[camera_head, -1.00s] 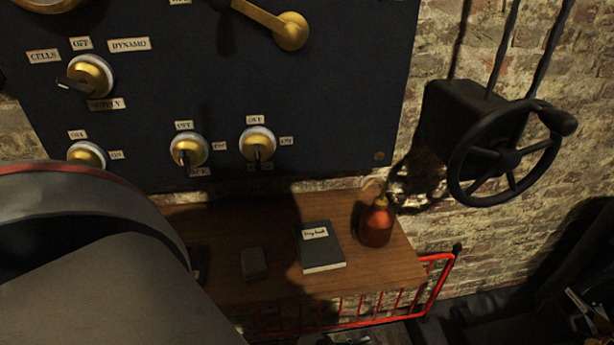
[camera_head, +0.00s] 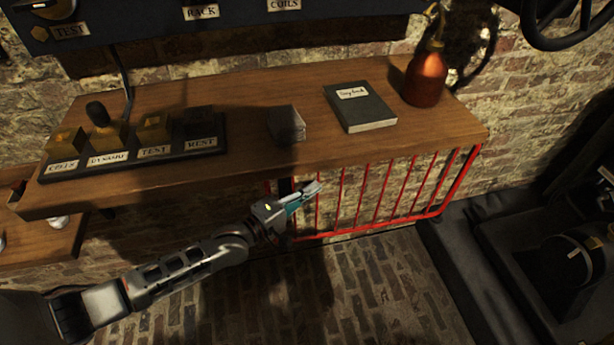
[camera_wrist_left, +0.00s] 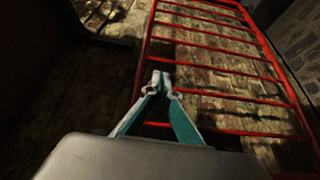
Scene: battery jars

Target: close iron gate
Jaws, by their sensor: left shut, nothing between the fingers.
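The iron gate (camera_head: 370,195) is a red barred frame under the wooden shelf in the head view. Its upper edge is partly hidden by the shelf. My left gripper (camera_head: 312,190) is in front of the gate's left part, with its arm reaching in from the lower left. In the left wrist view the gate (camera_wrist_left: 225,50) fills the upper middle and right, with brick behind its bars. The left gripper's fingertips (camera_wrist_left: 160,82) are together and empty, near the gate's bars. I cannot tell whether they touch. My right gripper is not in view.
The wooden shelf (camera_head: 240,100) overhangs the gate. It holds a labelled switch row (camera_head: 130,150), a small dark block (camera_head: 286,125), a dark book (camera_head: 360,106) and a copper-red bottle (camera_head: 426,78). Dark machinery (camera_head: 570,255) stands at the right. The brick floor (camera_head: 370,290) before the gate is clear.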

